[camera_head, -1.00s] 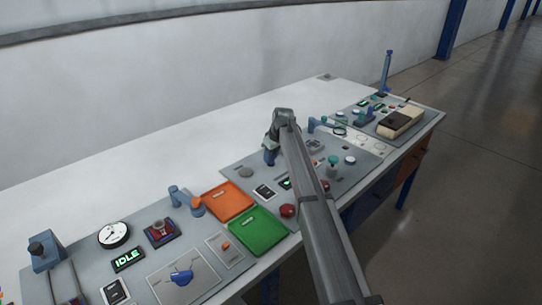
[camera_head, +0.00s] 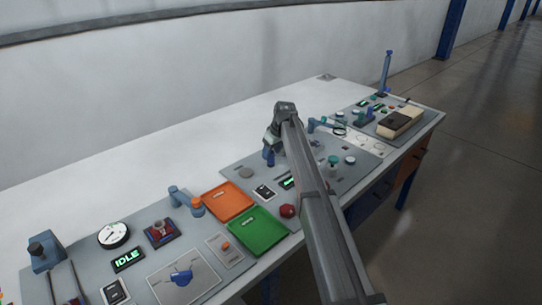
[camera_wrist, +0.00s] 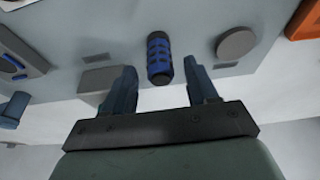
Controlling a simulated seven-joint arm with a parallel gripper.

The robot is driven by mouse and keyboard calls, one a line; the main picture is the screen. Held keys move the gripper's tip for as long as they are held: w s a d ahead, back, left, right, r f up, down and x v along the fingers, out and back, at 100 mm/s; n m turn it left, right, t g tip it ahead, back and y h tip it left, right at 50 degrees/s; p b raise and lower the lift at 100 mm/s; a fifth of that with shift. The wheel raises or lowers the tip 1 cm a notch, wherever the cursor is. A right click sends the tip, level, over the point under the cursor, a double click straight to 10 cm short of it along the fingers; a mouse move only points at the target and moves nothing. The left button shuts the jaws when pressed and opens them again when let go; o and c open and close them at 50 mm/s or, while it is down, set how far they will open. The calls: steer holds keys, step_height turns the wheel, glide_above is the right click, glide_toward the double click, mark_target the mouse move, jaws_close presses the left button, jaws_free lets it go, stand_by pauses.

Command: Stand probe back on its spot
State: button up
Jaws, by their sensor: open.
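A short ribbed blue-and-black cylinder, which looks like the probe (camera_wrist: 159,58), shows in the wrist view just ahead of and between my fingertips. Gaps show on both sides of it. My gripper (camera_wrist: 160,70) is open, with one finger on each side of the cylinder's near end. In the head view my gripper (camera_head: 271,143) is over the back edge of the middle grey panel, and a blue piece (camera_head: 268,158) shows just below it. I cannot tell from these views whether the cylinder stands upright or where its marked spot is.
A grey disc (camera_wrist: 236,43) lies right of the cylinder, and a grey block (camera_wrist: 98,78) is at its left. An orange tray (camera_head: 228,201) and a green tray (camera_head: 258,231) lie left of my arm. A red button (camera_head: 288,211) is close by. The white table behind is clear.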

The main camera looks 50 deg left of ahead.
steer(key=v, duration=0.9)
steer(key=shift+r, duration=0.15)
steer(key=shift+o, duration=0.3)
